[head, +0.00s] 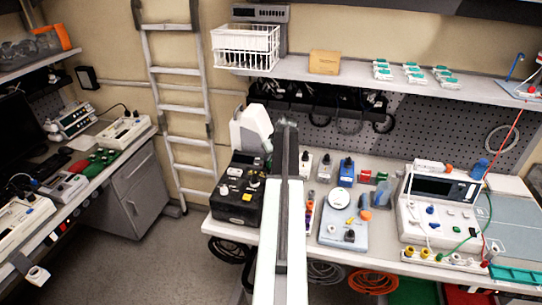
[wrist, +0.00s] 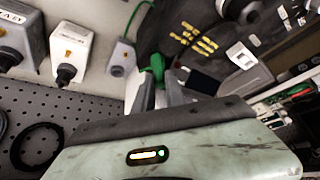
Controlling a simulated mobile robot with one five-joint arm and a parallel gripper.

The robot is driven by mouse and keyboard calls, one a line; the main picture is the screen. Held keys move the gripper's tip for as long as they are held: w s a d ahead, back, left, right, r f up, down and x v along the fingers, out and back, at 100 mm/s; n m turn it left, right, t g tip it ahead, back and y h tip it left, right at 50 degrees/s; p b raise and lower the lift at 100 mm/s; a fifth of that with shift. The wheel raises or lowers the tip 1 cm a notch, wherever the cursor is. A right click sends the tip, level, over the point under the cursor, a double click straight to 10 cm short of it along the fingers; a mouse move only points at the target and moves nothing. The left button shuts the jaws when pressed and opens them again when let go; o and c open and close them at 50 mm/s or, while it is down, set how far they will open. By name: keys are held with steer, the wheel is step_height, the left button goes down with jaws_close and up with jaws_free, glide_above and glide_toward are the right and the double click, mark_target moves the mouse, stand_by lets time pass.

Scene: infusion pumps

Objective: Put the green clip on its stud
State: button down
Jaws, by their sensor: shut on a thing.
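The green clip (wrist: 157,66) shows in the wrist view, held at the tips of my gripper (wrist: 158,78). My gripper is shut on it, and the fingers hide part of the clip. A thin green lead (wrist: 122,14) shows in the upper part of the wrist view. Beyond the clip is a dark panel (wrist: 185,18) with yellow markings (wrist: 193,38). I cannot make out the stud, or whether the clip touches anything. The clip in my gripper cannot be made out in the head view.
A black box (head: 238,205) with knobs stands at the bench's left end. A blue-grey unit with a round dish (head: 338,202) and a white instrument (head: 408,218) with leads stand to the right. In the wrist view, boxes with black knobs (wrist: 68,74) and grey pegboard (wrist: 70,105) are at left.

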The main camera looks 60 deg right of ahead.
step_height(320, 180, up, 5)
steer(key=p, duration=0.4)
steer(key=shift+s+p, duration=0.1)
steer(key=shift+p, duration=0.25)
